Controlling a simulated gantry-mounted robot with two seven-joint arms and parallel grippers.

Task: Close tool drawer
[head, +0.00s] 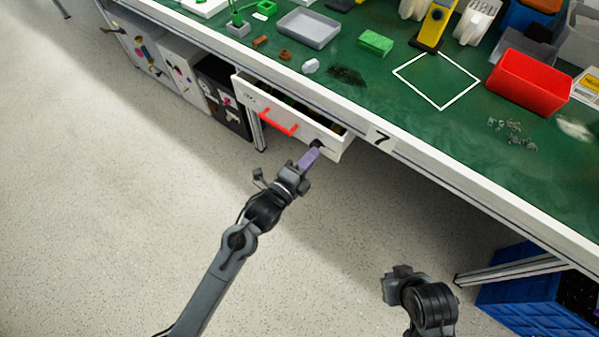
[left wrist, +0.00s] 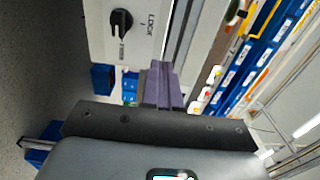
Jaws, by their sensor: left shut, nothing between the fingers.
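The tool drawer (head: 285,118) is white with a red handle (head: 278,122) and stands partly open under the workbench. Its dark inside shows along the top. My left gripper (head: 314,151) is shut and empty, its purple fingers at the right end of the drawer front, by a black rotary knob. In the left wrist view the fingers (left wrist: 160,82) are together near the drawer front (left wrist: 140,40), which carries the black knob (left wrist: 121,23) and the word LOCK. Whether the fingertips touch the front is not clear. My right gripper (head: 396,283) is low at the right, away from the drawer, its fingers not clearly seen.
The green-topped workbench (head: 370,90) has a white edge labelled 7. On it are a grey tray (head: 308,28), a red bin (head: 528,82) and a yellow tool (head: 434,25). Cabinets (head: 180,65) stand left of the drawer. A blue crate (head: 530,305) is lower right. The floor left is clear.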

